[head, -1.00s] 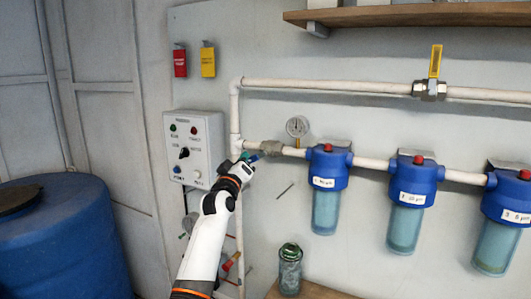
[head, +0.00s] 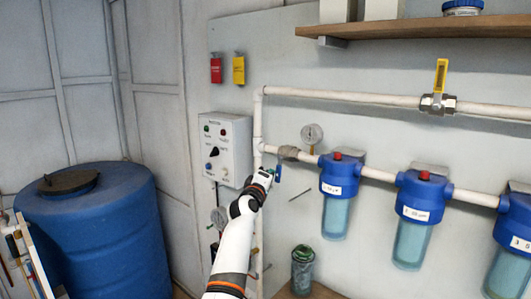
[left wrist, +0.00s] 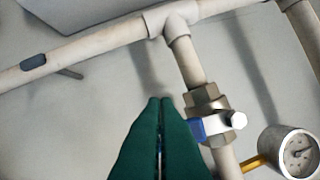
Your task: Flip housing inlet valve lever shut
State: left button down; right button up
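The housing inlet valve (head: 288,152) sits on the white pipe just left of the gauge and the first blue filter housing. Its blue lever (head: 278,174) hangs down, across the pipe. In the left wrist view the metal valve body (left wrist: 207,103) shows right of my fingers, with part of the blue lever (left wrist: 197,130); the rest is hidden behind the green fingers. My left gripper (head: 268,173) is close beside the lever, on its left. In the left wrist view its fingers (left wrist: 160,101) are together with nothing visible between them. Contact with the lever cannot be told. My right gripper is out of view.
A pressure gauge (head: 312,134) stands right of the valve. A control box (head: 222,148) is on the wall at left, and a blue barrel (head: 90,235) stands below. The upper pipe has a valve with a yellow lever (head: 441,76) standing up. A shelf (head: 430,28) is above.

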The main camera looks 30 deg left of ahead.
pick_arm(q)
jog(key=shift+d+f, duration=0.15)
jog(key=shift+d, duration=0.2)
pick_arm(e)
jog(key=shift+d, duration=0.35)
pick_arm(q)
jog(key=shift+a, duration=0.1)
